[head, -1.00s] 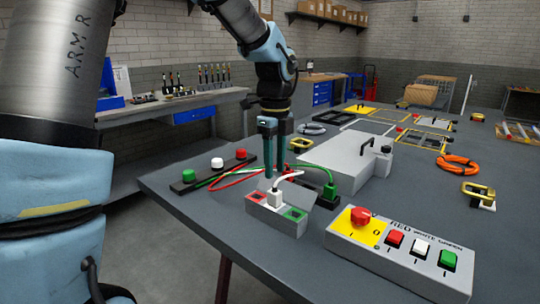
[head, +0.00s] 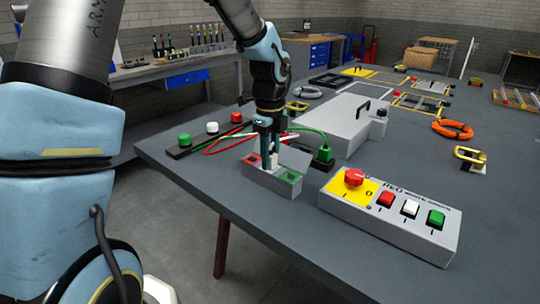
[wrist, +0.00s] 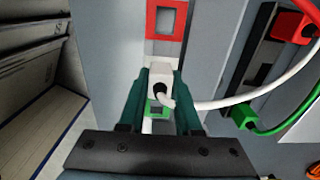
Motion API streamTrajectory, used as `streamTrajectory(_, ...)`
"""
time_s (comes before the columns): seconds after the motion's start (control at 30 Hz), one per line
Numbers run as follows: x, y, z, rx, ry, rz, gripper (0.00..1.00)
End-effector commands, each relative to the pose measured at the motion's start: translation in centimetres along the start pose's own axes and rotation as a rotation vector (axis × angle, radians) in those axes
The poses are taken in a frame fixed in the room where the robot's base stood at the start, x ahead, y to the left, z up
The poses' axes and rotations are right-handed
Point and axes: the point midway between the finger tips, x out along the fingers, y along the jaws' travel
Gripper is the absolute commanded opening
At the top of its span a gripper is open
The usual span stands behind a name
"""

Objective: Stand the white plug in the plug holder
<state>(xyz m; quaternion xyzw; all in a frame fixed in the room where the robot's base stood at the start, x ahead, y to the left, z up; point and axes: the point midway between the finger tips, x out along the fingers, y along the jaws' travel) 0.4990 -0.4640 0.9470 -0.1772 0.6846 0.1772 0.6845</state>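The white plug (wrist: 159,73) stands between my teal fingertips, its white cable curving to the right. In the head view the plug (head: 272,164) is at the middle of a grey socket box (head: 268,187), between its red and green sockets. My gripper (wrist: 161,85) points down and looks shut on the plug, with no clear gap at either side. Whether the plug is still seated is hidden. A black block at the right of the wrist view, seemingly the plug holder (wrist: 262,62), bears a red plug (wrist: 292,24) and a green plug (wrist: 244,116).
A black strip (head: 198,143) with green, white and red caps lies left. A button panel (head: 390,215) is front right; a grey housing (head: 338,126) stands behind. Loose cables arc nearby.

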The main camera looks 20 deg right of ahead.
Motion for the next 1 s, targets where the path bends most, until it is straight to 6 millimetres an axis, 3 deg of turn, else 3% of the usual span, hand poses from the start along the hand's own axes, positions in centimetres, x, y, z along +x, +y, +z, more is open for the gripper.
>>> streamTrajectory(0.03, 0.0, 0.0, 0.0, 0.0, 0.0, 0.0, 0.24)
streamTrajectory(0.27, 0.0, 0.0, 0.0, 0.0, 0.0, 0.0, 0.0)
streamTrajectory(0.63, -0.3, 0.0, 0.0, 0.0, 0.0, 0.0, 0.0)
streamTrajectory(1.0, -2.0, 0.0, 0.0, 0.0, 0.0, 0.0, 0.0)
